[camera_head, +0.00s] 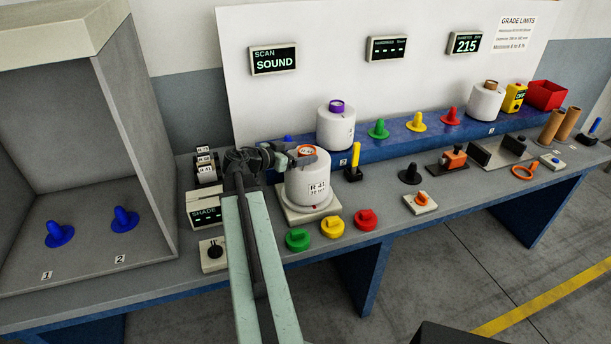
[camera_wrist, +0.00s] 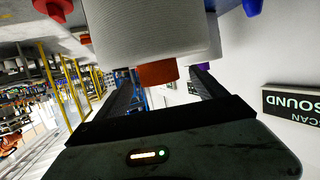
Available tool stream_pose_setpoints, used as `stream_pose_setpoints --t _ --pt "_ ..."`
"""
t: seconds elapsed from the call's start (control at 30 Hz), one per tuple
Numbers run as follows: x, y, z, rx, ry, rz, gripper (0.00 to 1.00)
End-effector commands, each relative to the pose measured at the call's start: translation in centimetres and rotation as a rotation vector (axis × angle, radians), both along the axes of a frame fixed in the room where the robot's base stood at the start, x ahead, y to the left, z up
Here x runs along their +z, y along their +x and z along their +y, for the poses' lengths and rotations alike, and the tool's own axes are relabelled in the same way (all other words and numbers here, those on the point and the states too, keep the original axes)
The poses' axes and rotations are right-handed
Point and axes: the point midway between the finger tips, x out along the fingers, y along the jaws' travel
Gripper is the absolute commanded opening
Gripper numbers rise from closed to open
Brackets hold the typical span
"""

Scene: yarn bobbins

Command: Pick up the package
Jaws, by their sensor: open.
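A white yarn package (camera_head: 308,186) labelled "R 41" stands upright on a pale square plate (camera_head: 298,216) in the head view. An orange tube end (camera_head: 307,151) sticks out of its top. My gripper (camera_head: 296,158) is at the package's top, coming in from the left. In the wrist view, the picture is turned over: the white package (camera_wrist: 155,30) hangs from above and its orange tube end (camera_wrist: 157,73) lies between my two open fingers (camera_wrist: 165,82). I cannot tell whether either finger touches the tube.
A purple-topped package (camera_head: 336,129) stands on the blue shelf behind. Green (camera_head: 298,239), yellow (camera_head: 332,227) and red (camera_head: 366,219) buttons lie in front. A grey booth (camera_head: 112,130) with two blue pegs stands left. A yellow-handled tool (camera_head: 354,160) is just right.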

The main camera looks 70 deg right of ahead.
Motion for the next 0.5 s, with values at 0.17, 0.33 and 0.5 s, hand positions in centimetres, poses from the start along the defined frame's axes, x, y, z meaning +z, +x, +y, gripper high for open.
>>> stream_pose_setpoints --t 0.17,0.33,0.5 --pt "-1.0 -1.3 -2.6 -0.001 0.0 -0.001 0.81" --pt "-0.9 -1.4 -2.6 0.001 0.0 0.0 0.81" --pt "-0.9 -1.3 -2.6 0.001 0.0 0.0 0.45"
